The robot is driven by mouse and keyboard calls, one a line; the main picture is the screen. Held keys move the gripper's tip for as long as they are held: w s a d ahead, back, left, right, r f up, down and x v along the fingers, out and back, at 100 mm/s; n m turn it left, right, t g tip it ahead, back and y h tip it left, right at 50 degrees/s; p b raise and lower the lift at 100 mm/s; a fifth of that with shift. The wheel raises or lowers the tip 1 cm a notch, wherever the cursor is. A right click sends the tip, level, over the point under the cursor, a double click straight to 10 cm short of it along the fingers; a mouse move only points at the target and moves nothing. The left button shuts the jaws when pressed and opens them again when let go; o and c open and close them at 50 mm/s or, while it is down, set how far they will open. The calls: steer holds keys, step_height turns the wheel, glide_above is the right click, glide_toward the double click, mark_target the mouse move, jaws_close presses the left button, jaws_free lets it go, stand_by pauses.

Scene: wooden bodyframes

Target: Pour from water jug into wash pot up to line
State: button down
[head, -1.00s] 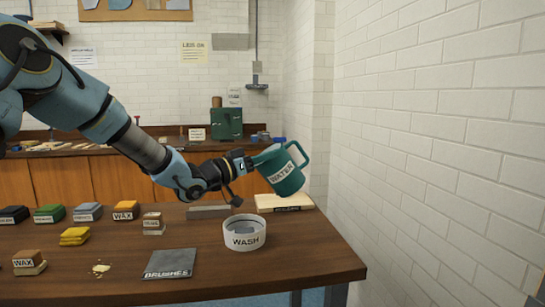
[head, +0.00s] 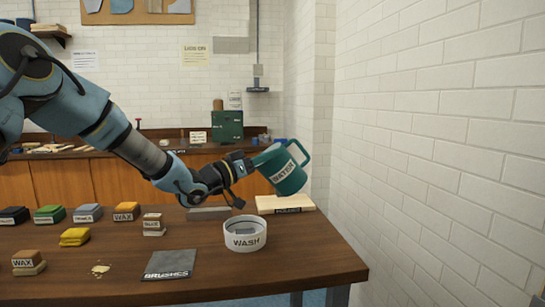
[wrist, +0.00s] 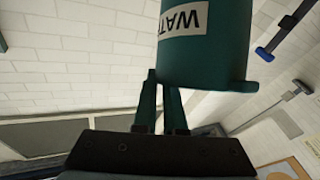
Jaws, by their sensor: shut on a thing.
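The green water jug (head: 281,172), labelled WATER, is held in the air above the right part of the table, tilted with its top toward the upper left. My gripper (head: 250,165) is shut on its left side. In the wrist view the jug (wrist: 205,55) fills the upper right, with my gripper's fingers (wrist: 160,100) against it. The white wash pot (head: 245,241), labelled WASH, stands upright on the table, below and to the left of the jug, apart from it. No stream of water shows.
A pale block (head: 285,204) lies behind the pot, and a grey BRUSHES pad (head: 169,264) lies to its left. Several wax and coloured blocks (head: 74,237) stand on the left of the wooden table (head: 210,285). A white brick wall (head: 440,150) rises at the right.

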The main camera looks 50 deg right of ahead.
steer(key=shift+w+a+r+n+h+b, duration=0.1)
steer(key=shift+w+a+n+h+b, duration=0.25)
steer(key=shift+h+b, duration=0.5)
stand_by(0.8)
steer(key=shift+w+a+n+t+h+b, duration=0.25)
steer(key=shift+n+h+b, duration=0.45)
steer(key=shift+b, duration=0.75)
steer(key=shift+w+a+n+t+h+b, duration=0.1)
steer(key=shift+a+n+h+b, duration=0.3)
steer(key=shift+h+b, duration=0.7)
stand_by(3.0)
